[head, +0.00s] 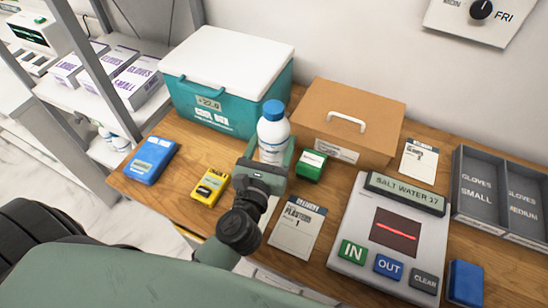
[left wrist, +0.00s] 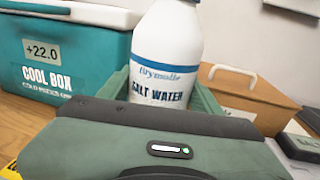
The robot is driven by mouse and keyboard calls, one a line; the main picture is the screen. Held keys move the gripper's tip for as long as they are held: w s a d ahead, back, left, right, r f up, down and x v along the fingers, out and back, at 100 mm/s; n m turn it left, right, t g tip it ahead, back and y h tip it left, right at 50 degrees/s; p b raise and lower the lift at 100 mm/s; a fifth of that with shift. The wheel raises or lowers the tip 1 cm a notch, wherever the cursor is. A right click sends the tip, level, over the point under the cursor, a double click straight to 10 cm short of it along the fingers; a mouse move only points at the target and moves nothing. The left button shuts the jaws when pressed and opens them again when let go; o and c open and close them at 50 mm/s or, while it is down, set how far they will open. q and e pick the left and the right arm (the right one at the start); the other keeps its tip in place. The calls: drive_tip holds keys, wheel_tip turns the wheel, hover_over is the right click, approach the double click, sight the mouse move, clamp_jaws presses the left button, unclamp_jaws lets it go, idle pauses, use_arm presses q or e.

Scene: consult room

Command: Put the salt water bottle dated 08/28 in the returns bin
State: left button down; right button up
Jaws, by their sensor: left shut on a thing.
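A white salt water bottle with a blue cap (head: 272,130) stands upright between the fingers of my left gripper (head: 268,163), in front of the cool box. The gripper is shut on it. In the left wrist view the bottle (left wrist: 165,60) shows the words SALT WATER; its cap is cut off at the top, its lower part is hidden behind the gripper, and no date is readable. My right gripper is not in view. I see nothing clearly labelled as a returns bin.
A teal cool box (head: 205,105) and a brown lidded box (head: 352,115) stand at the back of the wooden table. A scanner panel (head: 350,246) reads SALT WATER and a number. Grey glove trays (head: 497,228) are at right. Blue and yellow packs (head: 210,187) lie at left.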

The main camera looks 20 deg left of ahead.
sight(274, 154)
use_arm(q)
drive_tip(key=shift+f+b, duration=1.05)
drive_tip(key=shift+f, duration=1.4)
drive_tip(key=shift+f, duration=0.15)
drive_tip(key=c, duration=0.7)
unclamp_jaws()
drive_tip(key=shift+f, duration=0.1)
drive_tip(key=shift+o, duration=0.5)
